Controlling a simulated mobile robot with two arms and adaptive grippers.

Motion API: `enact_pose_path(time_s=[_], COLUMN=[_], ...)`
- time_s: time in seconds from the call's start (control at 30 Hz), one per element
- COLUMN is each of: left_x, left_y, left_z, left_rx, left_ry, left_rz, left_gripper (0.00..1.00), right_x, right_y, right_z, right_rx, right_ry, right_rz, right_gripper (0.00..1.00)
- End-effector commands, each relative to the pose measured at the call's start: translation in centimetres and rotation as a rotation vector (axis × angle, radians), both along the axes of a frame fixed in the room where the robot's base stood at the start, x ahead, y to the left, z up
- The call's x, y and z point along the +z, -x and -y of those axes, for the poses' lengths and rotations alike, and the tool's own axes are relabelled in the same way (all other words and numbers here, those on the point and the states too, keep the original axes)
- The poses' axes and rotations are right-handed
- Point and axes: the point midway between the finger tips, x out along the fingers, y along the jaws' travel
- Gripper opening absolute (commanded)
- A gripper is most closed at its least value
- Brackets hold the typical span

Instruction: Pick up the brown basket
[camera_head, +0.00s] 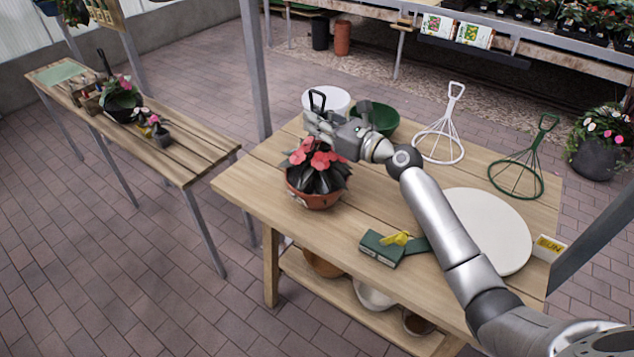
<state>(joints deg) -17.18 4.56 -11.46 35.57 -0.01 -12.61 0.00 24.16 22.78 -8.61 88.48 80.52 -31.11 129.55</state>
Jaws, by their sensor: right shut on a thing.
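The brown basket (313,201) stands at the left part of the wooden table, with dark leaves and red-pink flowers in it. A black hook (317,97) shows just above my right gripper (319,122), which is over the basket. The gripper is shut on the basket's black hanger; the fingers hide most of the hanger. The basket looks upright, and I cannot tell whether its bottom touches the table. My left gripper is not in view.
Behind the gripper are a white basket (338,101) and a green one (385,118). White (438,140) and green (520,172) hangers, a round white board (490,225) and a green box (381,248) are on the table (255,195). A bench with pots (190,160) is at left.

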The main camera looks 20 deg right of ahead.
Motion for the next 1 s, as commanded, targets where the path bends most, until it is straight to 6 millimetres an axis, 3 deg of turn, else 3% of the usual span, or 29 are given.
enact_pose_path(time_s=[0.37, 0.63, 0.83, 1.0], left_x=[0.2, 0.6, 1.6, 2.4], left_y=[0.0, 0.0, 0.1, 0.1], left_z=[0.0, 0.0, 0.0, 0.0], left_rx=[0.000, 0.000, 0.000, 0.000], left_ry=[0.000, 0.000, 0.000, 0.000], left_rz=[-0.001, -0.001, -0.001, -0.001], left_gripper=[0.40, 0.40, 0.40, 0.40], right_x=[1.2, 4.0, 5.9, 8.7], right_y=[-0.1, -0.1, 1.6, 3.8], right_z=[0.1, 0.1, -0.6, -1.5], right_rx=[-0.002, -0.003, -0.001, 0.000], right_ry=[-0.003, -0.003, -0.002, -0.004], right_rz=[0.011, 0.015, 0.012, 0.016], right_gripper=[0.00, 0.00, 0.00, 0.00])
